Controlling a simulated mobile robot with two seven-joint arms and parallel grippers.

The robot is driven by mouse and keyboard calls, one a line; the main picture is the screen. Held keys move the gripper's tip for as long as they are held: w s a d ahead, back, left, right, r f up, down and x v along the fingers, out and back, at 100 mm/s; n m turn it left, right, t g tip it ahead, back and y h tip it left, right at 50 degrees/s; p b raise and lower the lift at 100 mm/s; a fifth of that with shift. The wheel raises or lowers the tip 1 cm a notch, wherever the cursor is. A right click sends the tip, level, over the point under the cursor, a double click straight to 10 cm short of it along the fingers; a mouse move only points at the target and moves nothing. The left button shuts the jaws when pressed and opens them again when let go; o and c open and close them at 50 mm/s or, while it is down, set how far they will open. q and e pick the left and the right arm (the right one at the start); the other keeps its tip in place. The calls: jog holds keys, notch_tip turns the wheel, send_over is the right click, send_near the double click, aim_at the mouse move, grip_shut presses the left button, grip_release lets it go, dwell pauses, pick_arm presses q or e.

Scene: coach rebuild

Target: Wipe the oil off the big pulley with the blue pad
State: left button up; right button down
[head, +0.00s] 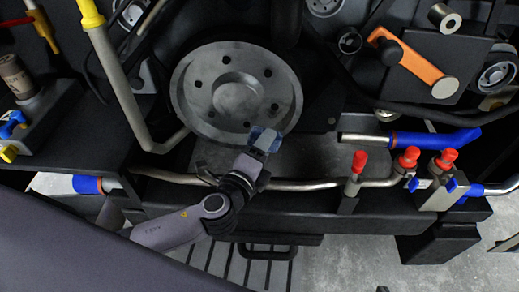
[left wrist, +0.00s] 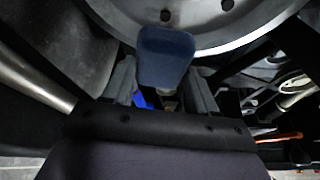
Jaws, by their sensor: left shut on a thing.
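The big pulley (head: 236,92) is a grey metal disc with a ring of holes and a raised hub, in the upper middle of the head view. Its rim also shows at the top of the left wrist view (left wrist: 222,28). My left gripper (head: 258,150) is shut on the blue pad (head: 265,139), which lies at the pulley's lower right edge. In the left wrist view the pad (left wrist: 165,58) stands between the fingers and overlaps the rim; I cannot tell whether it touches. I cannot make out a clear oil patch. My right gripper is not in view.
A metal pipe (head: 310,186) runs below the pulley, with red-capped valves (head: 358,162) to the right. A yellow-topped pipe (head: 120,82) stands left of the pulley. An orange lever (head: 415,63) is at the upper right. A dark ledge (head: 290,225) lies below.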

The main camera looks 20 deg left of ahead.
pick_arm(q)
jog(key=shift+w+a+b, duration=0.1)
jog(key=shift+w+a, duration=0.15)
jog(key=shift+w, duration=0.6)
jog(key=shift+w+a+b, duration=0.15)
jog(key=shift+w+a, duration=0.1)
jog(key=shift+w, duration=0.65)
jog(key=shift+w+a+b, duration=0.1)
jog(key=shift+w+a, duration=0.15)
jog(key=shift+w, duration=0.6)
jog(key=shift+w+a, duration=0.3)
jog(key=shift+w, duration=0.65)
jog(key=d, duration=0.2)
jog(key=w+d, duration=0.1)
jog(key=d, duration=0.1)
jog(key=shift+w+a, duration=0.1)
jog(key=shift+a, duration=0.1)
